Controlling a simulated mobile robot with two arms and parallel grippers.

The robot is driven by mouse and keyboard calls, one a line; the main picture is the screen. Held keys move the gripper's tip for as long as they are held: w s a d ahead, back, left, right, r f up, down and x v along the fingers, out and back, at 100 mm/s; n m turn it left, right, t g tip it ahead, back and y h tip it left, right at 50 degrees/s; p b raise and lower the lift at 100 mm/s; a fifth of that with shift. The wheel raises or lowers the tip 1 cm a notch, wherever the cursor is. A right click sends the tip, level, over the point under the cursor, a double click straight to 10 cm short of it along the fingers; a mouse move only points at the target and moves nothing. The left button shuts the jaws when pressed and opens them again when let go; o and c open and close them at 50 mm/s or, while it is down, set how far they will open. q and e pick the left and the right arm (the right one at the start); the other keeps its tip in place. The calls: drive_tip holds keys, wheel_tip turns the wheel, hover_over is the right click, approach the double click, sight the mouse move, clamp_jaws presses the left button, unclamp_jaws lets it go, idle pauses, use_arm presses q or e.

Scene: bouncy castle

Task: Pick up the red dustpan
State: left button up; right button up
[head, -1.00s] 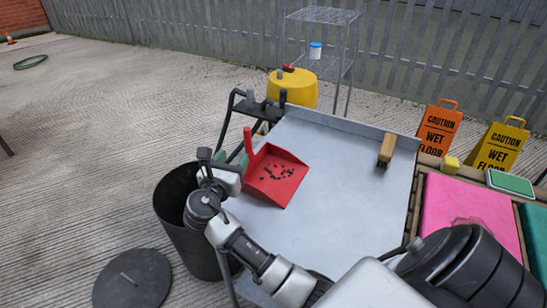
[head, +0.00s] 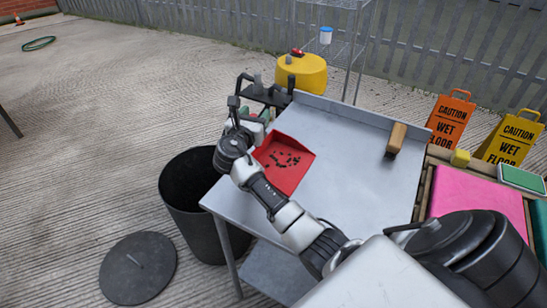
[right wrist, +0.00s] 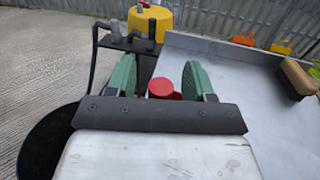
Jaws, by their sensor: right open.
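The red dustpan (head: 286,172) lies on the left edge of the grey metal table (head: 355,185), with several dark bits in its pan. My right gripper (head: 252,114) is at its handle side and hides the handle in the head view. In the right wrist view, the two green fingers (right wrist: 161,76) stand apart. The round red end of the handle (right wrist: 162,87) shows between them, with gaps visible on both sides. My left gripper is not in view.
A black bin (head: 190,195) stands open beside the table, its lid (head: 138,268) on the ground. A wooden-backed brush (head: 396,138) lies on the table's right side. A yellow drum (head: 302,75) is behind. The table's middle is clear.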

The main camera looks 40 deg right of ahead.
drive_tip(key=shift+w+d, duration=0.15)
drive_tip(key=shift+d, duration=0.15)
clamp_jaws()
idle(0.3)
